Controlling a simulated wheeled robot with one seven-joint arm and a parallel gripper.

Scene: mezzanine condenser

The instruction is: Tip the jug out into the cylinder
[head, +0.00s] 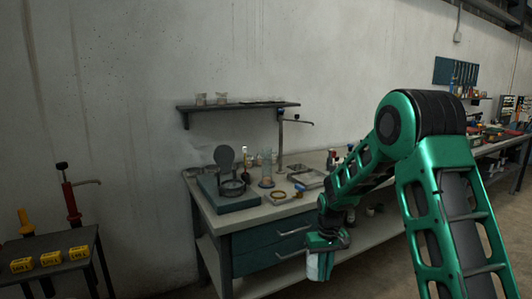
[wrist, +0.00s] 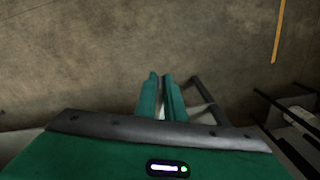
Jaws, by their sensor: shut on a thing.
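My gripper (head: 321,252) hangs low in front of the bench, pointing down, and is shut on a pale, translucent thing (head: 316,268) that looks like the jug. It seems upright, but its shape and contents are too small to tell. In the wrist view my gripper's two green fingers (wrist: 162,96) are close together, and the jug is mostly hidden. The clear, tall cylinder (head: 267,163) stands upright on the bench top, left of and beyond my gripper, well apart from it.
The bench (head: 262,213) has teal drawers with protruding handles. On it are a teal-based device (head: 229,193), a tap stand (head: 281,145), a yellow ring (head: 277,194) and a tray (head: 305,175). A shelf (head: 240,106) hangs above. A side table (head: 50,244) stands at left. Floor (wrist: 100,60) lies below my gripper.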

